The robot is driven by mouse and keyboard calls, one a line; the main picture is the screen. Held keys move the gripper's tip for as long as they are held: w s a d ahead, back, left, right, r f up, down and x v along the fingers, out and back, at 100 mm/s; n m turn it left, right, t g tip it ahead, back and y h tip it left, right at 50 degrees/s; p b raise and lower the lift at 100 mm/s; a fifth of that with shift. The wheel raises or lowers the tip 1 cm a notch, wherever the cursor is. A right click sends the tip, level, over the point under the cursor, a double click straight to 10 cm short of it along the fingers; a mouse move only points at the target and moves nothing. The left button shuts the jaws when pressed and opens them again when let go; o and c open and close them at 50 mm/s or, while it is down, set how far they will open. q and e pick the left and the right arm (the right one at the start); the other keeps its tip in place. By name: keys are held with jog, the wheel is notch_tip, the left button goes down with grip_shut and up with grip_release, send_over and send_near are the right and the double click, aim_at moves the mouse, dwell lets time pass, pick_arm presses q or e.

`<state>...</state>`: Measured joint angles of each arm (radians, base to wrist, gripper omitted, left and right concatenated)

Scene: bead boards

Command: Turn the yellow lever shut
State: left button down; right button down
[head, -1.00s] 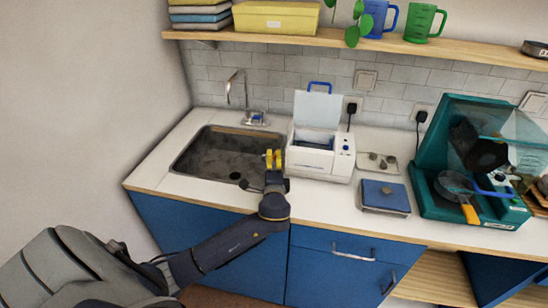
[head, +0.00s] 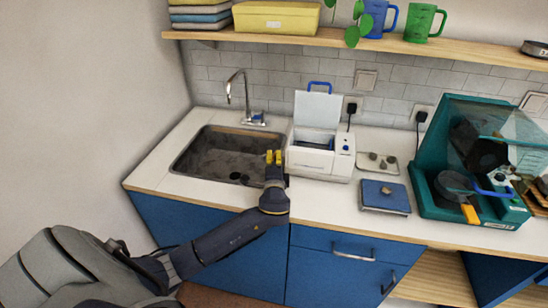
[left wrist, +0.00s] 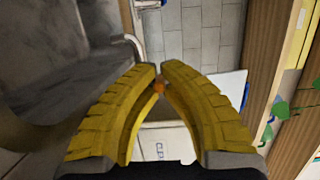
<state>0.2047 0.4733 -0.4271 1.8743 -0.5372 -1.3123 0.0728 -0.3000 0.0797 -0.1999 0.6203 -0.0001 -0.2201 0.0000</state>
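My left gripper (head: 274,157) has yellow fingers and is at the right edge of the sink, just left of the white machine. In the left wrist view its two fingertips (left wrist: 158,68) are close together with a narrow gap. A small orange spot (left wrist: 159,87) shows between them. I cannot tell whether it is the yellow lever, or whether the fingers hold it or it lies behind them. My right gripper is not in view.
The sink (head: 190,165) has a tap (head: 252,118) with blue parts at its back. The white machine (head: 318,160) stands with its lid up. A blue scale (head: 384,196) and a teal cabinet (head: 425,190) are further right. A shelf (head: 300,38) runs above.

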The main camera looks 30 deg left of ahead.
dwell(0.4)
pick_arm(q)
jog(key=shift+w+d+n+g+y, duration=0.1)
jog(key=shift+d+n+g+y, duration=0.1)
jog(key=shift+n+g+y, duration=0.6)
jog(key=shift+n+y, duration=0.3)
jog(key=shift+y, duration=0.2)
jog(key=c, duration=2.1)
grip_release()
jog(key=o, duration=0.6)
jog(key=shift+d, duration=0.1)
jog(key=v, duration=1.2)
jog(key=shift+r, duration=0.15)
